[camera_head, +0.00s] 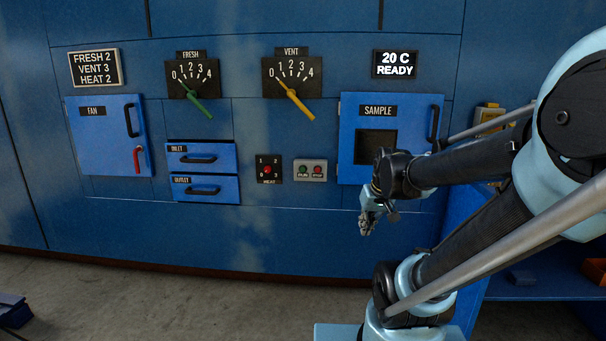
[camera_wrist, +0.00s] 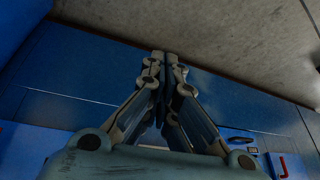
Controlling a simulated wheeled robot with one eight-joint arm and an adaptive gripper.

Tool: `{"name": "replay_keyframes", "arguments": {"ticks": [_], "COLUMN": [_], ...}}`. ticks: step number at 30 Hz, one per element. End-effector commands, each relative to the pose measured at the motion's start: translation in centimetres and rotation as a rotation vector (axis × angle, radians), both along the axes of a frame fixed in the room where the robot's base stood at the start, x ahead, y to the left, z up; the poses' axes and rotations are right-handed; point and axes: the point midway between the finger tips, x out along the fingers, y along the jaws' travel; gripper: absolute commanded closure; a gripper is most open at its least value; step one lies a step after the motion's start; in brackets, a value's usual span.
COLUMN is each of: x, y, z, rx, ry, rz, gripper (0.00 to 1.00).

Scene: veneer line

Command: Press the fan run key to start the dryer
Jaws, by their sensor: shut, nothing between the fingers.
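A small grey key box (camera_head: 310,170) is on the blue dryer front, left of the sample door. It has a green key (camera_head: 303,169) on its left and a red key (camera_head: 318,169) on its right; the small labels under them are hard to read. My gripper (camera_head: 367,228) is shut and empty. In the head view it hangs below and to the right of the key box, apart from it, pointing down. Its closed fingers (camera_wrist: 166,55) also show in the wrist view, where the key box cannot be made out. The display (camera_head: 395,64) reads "20 C READY".
The heat switch (camera_head: 269,169) sits just left of the key box. The sample door (camera_head: 390,138) is shut behind my arm. The shut fan door (camera_head: 109,135), inlet and outlet drawers (camera_head: 202,157) and two dials with levers are further left. Floor in front is clear.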

Motion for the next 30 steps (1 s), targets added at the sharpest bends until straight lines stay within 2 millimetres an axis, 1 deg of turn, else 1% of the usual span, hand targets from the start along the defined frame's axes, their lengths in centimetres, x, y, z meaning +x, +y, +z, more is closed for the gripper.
{"name": "replay_keyframes", "arguments": {"ticks": [1,3,8,9,15,23,24,30], "x": [1.7,3.8,8.7,9.9,15.8,23.1,24.1,29.1], "y": [0.8,1.8,4.3,4.9,8.2,12.8,13.5,17.1], "z": [0.5,1.1,2.1,2.3,3.0,3.0,2.9,2.0], "rx": [0.014,0.032,0.076,0.086,0.139,0.207,0.216,0.266], "ry": [-0.022,-0.056,-0.129,-0.149,-0.241,-0.359,-0.378,-0.467], "rz": [0.016,0.037,0.081,0.09,0.135,0.181,0.187,0.211], "gripper": [1.0,1.0,1.0,1.0,1.0,1.0,1.0,1.0]}}
